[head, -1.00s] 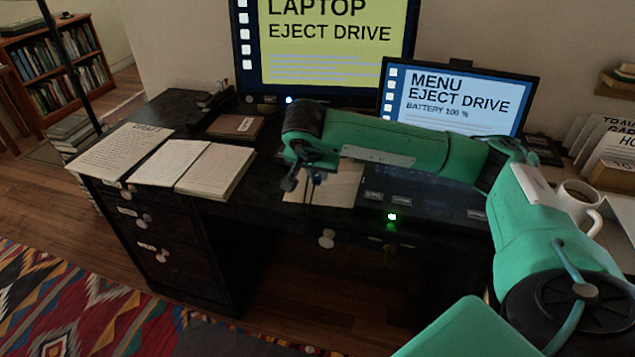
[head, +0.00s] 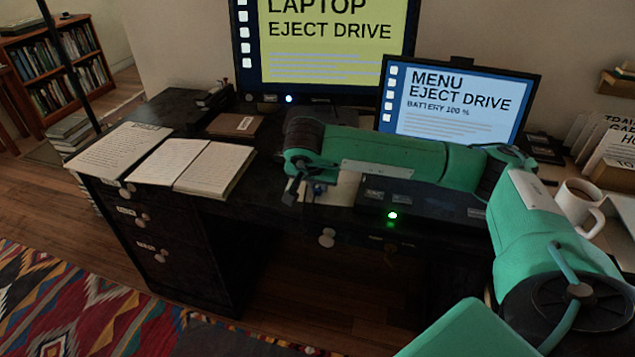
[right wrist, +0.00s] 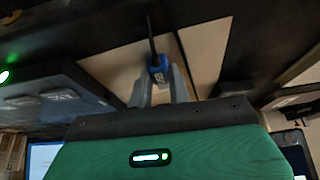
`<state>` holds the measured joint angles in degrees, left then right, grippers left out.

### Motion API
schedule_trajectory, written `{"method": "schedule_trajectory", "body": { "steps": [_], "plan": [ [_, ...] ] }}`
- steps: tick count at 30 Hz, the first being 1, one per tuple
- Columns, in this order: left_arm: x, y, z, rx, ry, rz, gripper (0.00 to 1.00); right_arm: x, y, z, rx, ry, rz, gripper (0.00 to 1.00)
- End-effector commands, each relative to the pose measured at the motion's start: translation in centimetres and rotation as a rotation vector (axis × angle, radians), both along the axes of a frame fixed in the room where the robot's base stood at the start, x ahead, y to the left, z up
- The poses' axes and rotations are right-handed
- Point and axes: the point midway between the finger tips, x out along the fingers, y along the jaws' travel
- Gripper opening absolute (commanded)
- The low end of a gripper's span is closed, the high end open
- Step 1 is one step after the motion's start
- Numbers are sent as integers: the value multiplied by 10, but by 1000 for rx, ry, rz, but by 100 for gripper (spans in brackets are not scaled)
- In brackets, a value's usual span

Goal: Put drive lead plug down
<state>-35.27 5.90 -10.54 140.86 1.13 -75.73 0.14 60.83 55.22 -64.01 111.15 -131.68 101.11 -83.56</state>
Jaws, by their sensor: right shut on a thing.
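My right gripper (head: 306,191) reaches over the dark desk from the right, pointing down beside a pale sheet (head: 340,190). In the right wrist view the two grey fingers (right wrist: 160,92) are shut on a blue plug (right wrist: 158,74) with a dark lead running up and away from it. In the head view the plug is a small blue spot (head: 319,188) among the fingers, low over the desk. I cannot tell whether it touches the surface. My left gripper is not in view.
The laptop (head: 455,105) reads EJECT DRIVE, as does the monitor (head: 330,45) behind. A mug (head: 580,203) stands at right.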

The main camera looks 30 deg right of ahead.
Motion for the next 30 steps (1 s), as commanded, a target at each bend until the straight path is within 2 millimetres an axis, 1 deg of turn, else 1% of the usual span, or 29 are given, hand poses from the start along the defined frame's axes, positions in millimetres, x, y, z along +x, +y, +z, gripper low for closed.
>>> {"method": "schedule_trajectory", "body": {
  "steps": [12,13,16,26,28,30],
  "plan": [
    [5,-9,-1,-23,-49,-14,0,0,0,-4,0,0,0,0],
    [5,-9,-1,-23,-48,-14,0,0,0,-4,0,0,0,21],
    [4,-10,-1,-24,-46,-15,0,0,0,-4,0,0,0,40],
    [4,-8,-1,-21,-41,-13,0,0,0,-3,0,0,0,40],
    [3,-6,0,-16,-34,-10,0,0,0,-2,0,0,0,40],
    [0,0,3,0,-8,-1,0,0,0,1,0,0,0,40]
  ]
}}
